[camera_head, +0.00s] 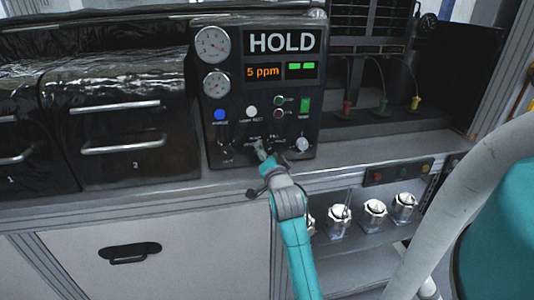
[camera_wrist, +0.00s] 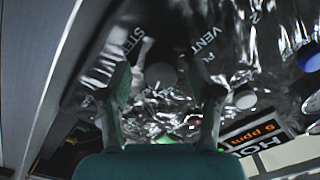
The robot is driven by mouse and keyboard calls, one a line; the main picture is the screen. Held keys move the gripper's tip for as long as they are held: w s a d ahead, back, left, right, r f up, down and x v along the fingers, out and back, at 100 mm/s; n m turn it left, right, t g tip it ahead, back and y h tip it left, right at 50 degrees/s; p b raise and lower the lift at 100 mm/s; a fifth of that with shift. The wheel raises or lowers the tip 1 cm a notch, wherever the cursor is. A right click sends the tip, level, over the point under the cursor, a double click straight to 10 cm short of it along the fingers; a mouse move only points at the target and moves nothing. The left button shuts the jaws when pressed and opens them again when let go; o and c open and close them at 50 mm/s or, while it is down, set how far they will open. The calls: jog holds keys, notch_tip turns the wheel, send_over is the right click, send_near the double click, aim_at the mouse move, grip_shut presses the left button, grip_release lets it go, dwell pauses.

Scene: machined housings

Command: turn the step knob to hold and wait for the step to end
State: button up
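The black control panel (camera_head: 262,75) shows HOLD on its display (camera_head: 282,42), with 5 ppm in orange and two green bars below. My gripper (camera_head: 262,152) is at the panel's lower middle, in front of the label-ringed step knob, which it mostly hides in the head view. In the wrist view, my gripper's two fingers (camera_wrist: 164,88) stand apart, with a clear gap. A grey rounded part, seemingly the step knob (camera_wrist: 160,74), shows between them near the STEP and VENT lettering. I cannot tell whether either finger touches it, nor where the knob points.
Two gauges (camera_head: 212,43) sit at the panel's upper left. Drawers (camera_head: 130,125) stand left; metal housings (camera_head: 374,212) sit on a lower shelf.

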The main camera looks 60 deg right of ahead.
jog(key=v, duration=1.2)
dwell(0.6)
jog(key=s+a+f+n+t+y, duration=0.2)
jog(key=a+f+n+y, duration=0.25)
jog(key=a+f, duration=0.5)
jog(key=s+a+f+n+t+y, duration=0.1)
jog(key=s+a+f+n+y, duration=0.15)
jog(key=a+f+n, duration=0.7)
jog(key=s+a+n+y, duration=0.5)
jog(key=s+a+y, duration=0.1)
jog(key=s+a, duration=1)
jog(key=shift+s+a+y, duration=0.15)
jog(key=shift+s+y, duration=0.25)
jog(key=shift+s, duration=0.85)
jog(key=shift+f, duration=0.1)
dwell(0.9)
